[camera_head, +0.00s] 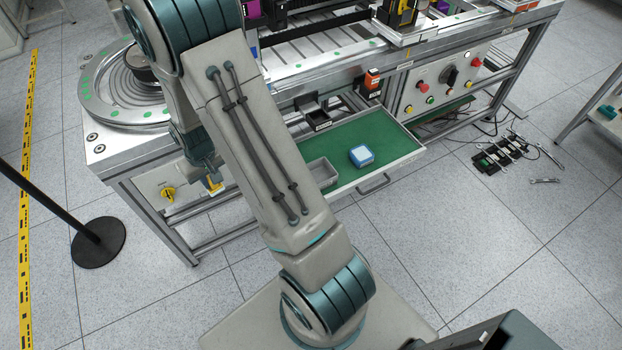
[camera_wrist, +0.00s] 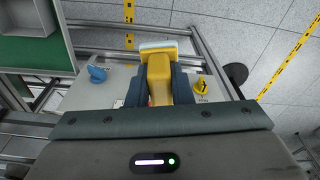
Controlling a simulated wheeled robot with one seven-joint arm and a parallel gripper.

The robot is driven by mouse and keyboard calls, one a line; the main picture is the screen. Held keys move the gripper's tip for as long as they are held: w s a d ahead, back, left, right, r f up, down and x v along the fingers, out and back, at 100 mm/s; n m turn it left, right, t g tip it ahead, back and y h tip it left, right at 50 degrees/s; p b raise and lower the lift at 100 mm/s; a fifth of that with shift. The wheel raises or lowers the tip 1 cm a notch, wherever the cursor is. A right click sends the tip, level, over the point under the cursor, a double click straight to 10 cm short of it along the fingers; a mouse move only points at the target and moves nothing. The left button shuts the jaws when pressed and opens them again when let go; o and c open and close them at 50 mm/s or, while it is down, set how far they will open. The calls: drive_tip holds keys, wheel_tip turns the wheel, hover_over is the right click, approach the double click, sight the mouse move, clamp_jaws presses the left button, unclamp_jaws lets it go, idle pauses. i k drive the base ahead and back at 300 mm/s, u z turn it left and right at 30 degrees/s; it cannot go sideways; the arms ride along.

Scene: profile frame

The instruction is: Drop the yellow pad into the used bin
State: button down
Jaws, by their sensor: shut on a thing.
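My gripper (camera_head: 207,178) hangs in front of the bench's left front panel, left of the open drawer. It is shut on the yellow pad (camera_head: 215,185). In the wrist view the yellow pad (camera_wrist: 158,82) sits between the two dark blue fingers of my gripper (camera_wrist: 160,72), with a pale, light-blue face at its far end. A small open grey bin (camera_head: 322,173) stands in the drawer, partly behind my arm. I see no label that marks it as the used bin.
The green-lined drawer (camera_head: 398,150) is pulled out and holds a blue-and-white block (camera_head: 361,155). A dark tray (camera_head: 317,119) sits at its back. A yellow knob (camera_head: 168,192) is on the panel near my gripper. A black post base (camera_head: 98,242) stands at left.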

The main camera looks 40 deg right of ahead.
sight(321, 180)
drive_tip(key=k, duration=0.3)
drive_tip(key=z, duration=0.6)
drive_tip(key=i, duration=0.85)
drive_tip(key=z, duration=3.2)
drive_tip(key=k, duration=0.65)
drive_tip(key=u, duration=1.6)
